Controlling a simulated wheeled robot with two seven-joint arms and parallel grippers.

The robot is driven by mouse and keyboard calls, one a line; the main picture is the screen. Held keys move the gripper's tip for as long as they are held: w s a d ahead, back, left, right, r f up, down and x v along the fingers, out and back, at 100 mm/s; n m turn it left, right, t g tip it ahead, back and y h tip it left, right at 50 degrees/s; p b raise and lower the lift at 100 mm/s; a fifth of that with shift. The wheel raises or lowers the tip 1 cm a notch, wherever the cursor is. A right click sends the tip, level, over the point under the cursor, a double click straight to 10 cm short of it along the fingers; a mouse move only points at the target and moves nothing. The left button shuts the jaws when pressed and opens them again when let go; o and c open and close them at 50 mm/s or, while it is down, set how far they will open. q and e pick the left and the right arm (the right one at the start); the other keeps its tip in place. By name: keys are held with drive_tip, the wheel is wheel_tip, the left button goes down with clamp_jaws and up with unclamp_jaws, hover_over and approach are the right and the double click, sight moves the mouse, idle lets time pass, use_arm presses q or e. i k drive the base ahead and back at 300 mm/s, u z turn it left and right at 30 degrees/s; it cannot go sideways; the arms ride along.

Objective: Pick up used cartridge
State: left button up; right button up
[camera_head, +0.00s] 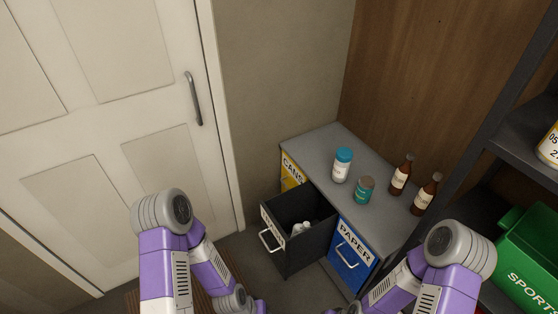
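I cannot make out a used cartridge for certain. An open dark drawer (285,240) with a metal handle sticks out of the grey cabinet (320,150), and small white items (299,228) lie inside it, too small to name. On the cabinet top stand a white jar with a teal lid (342,165), a teal can (364,189) and two brown bottles, one (401,176) behind the other (426,196). My two purple and grey arms come in from the bottom left and bottom right, and their gripper fingers are not visible.
The cabinet has a yellow CANS front (292,170) and a blue PAPER front (349,252). A closed white door (110,130) is at the left. Dark shelving (520,135) with a green SPORTS bin (530,255) is at the right. Floor shows between door and drawer.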

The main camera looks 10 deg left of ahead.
sight(344, 155)
drive_tip(key=u, duration=0.3)
drive_tip(key=i, duration=1)
